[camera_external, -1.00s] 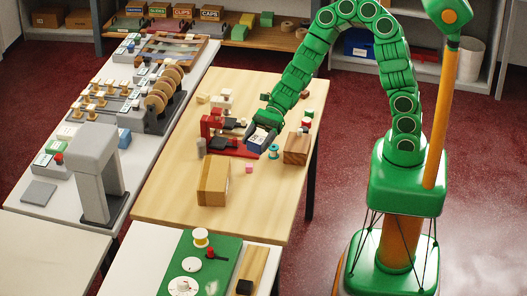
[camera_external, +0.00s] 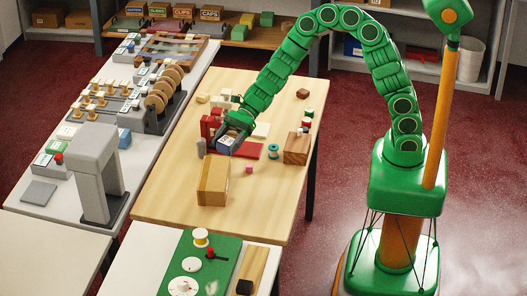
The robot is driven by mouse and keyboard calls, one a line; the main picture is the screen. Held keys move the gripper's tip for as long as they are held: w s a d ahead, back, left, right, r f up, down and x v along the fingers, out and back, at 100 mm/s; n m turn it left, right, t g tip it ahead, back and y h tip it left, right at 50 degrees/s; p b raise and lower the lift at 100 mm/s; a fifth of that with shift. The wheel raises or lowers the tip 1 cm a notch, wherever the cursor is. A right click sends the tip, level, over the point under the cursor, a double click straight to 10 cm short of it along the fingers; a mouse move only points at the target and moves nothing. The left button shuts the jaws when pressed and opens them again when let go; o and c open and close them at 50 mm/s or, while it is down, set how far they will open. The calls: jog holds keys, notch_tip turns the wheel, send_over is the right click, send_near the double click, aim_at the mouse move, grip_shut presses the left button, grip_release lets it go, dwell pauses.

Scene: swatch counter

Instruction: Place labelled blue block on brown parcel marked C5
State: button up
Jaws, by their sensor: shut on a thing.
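My gripper (camera_external: 232,132) is shut on a blue block with a white label (camera_external: 224,147) over the middle left of the wooden table. The label's writing is too small to read. A brown parcel (camera_external: 212,183) stands on the table nearer the camera, below the block in the picture and apart from it. No C5 mark can be read on the parcel. A smaller brown block (camera_external: 296,147) sits by the table's right edge. The fingertips are partly hidden by the arm and block.
A red object (camera_external: 210,124) stands just left of my gripper, and a red flat piece (camera_external: 250,150) lies to its right. A teal spool (camera_external: 273,151) and pink cube (camera_external: 249,169) are nearby. The wooden table (camera_external: 262,210) is bare right of the parcel.

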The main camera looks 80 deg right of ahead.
send_over(214, 173)
jog(key=shift+a+f, duration=0.1)
jog(key=shift+f, duration=4.4)
jog(key=shift+f, duration=0.15)
jog(key=o, duration=1.1)
jog(key=shift+r, duration=0.2)
jog(key=v, duration=1.2)
jog(key=shift+s+f, duration=0.1)
